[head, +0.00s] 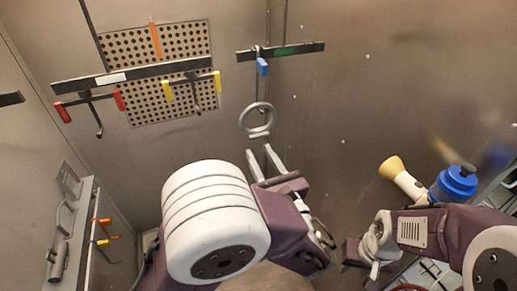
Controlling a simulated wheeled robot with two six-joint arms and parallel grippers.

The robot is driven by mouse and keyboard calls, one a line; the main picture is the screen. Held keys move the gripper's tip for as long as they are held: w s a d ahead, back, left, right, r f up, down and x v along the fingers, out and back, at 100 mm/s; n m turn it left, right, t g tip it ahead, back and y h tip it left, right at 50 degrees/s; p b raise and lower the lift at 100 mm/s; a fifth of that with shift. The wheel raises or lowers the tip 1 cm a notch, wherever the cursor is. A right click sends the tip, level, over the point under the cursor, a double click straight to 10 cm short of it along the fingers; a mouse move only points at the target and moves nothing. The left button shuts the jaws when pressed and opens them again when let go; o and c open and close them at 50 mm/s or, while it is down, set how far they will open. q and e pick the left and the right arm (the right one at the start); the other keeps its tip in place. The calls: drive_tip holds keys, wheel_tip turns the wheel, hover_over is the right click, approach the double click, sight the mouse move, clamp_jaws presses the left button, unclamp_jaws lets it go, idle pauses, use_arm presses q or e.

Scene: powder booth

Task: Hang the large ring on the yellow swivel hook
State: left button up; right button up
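The large grey ring (257,119) is at the lower end of the rod below the blue-tagged hook (262,67). It looks hung there, but the contact is too small to make out. The yellow swivel hook (192,88), with two yellow ends, hangs from the left bar, and I see no ring on it. My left gripper (261,151) is just below the ring, its two pale fingers apart and nothing visible between them. My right gripper (372,250) is low on the right; its fingers are not clear.
A red-tagged hook (90,104) hangs left of the yellow one on the same dark bar (150,73). A perforated panel (160,50) is behind. A blue-capped container (455,183) and a cream-tipped tool (398,174) are at the right. A side panel with handles (70,235) is at the left.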

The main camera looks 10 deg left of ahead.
sight(242, 124)
use_arm(q)
drive_tip(key=x, duration=1.4)
drive_tip(key=shift+f+p, duration=0.3)
drive_tip(key=shift+f, duration=0.05)
clamp_jaws()
drive_tip(key=shift+s, duration=0.1)
idle(2.0)
